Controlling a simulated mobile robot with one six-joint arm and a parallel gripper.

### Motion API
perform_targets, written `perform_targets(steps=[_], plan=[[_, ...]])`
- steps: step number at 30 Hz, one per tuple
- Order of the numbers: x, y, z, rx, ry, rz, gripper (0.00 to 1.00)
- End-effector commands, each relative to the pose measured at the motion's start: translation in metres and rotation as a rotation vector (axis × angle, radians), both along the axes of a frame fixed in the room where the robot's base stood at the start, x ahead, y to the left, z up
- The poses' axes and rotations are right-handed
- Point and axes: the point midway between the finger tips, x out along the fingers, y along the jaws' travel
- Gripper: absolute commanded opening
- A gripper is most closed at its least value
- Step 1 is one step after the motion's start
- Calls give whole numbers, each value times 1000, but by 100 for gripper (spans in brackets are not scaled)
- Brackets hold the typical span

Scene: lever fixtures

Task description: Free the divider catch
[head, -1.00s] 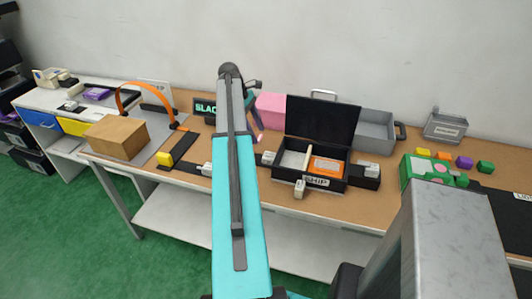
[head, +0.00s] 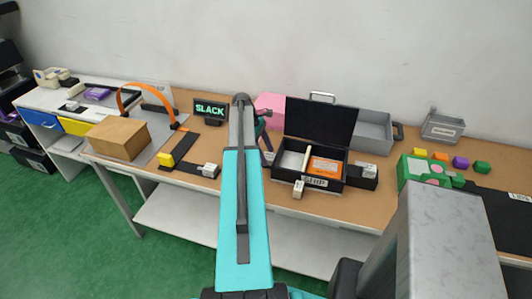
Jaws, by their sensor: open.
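The open black box (head: 316,182) labelled SHIP stands on the brown bench, right of my arm, with its dark lid (head: 320,120) raised. A pale divider strip (head: 307,160) stands inside it, between an empty-looking pale compartment and an orange labelled item (head: 325,166). Small light-grey tagged pieces sit at its front (head: 298,188), right side (head: 370,171) and left side (head: 268,158); I cannot tell which is the divider catch. My gripper (head: 266,142) is small and partly hidden by my arm, left of the box. It is open and appears empty.
A lit SLACK sign (head: 210,109) stands at the back. A green case (head: 425,172) is at right.

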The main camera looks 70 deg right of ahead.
Motion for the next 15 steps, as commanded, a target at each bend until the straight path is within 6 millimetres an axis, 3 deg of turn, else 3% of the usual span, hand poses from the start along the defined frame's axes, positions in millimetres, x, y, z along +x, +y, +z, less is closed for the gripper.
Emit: perform_targets(steps=[13,15], plan=[[-2,0,-6,-1,0,1,59],[-2,0,-6,-1,0,1,48]])
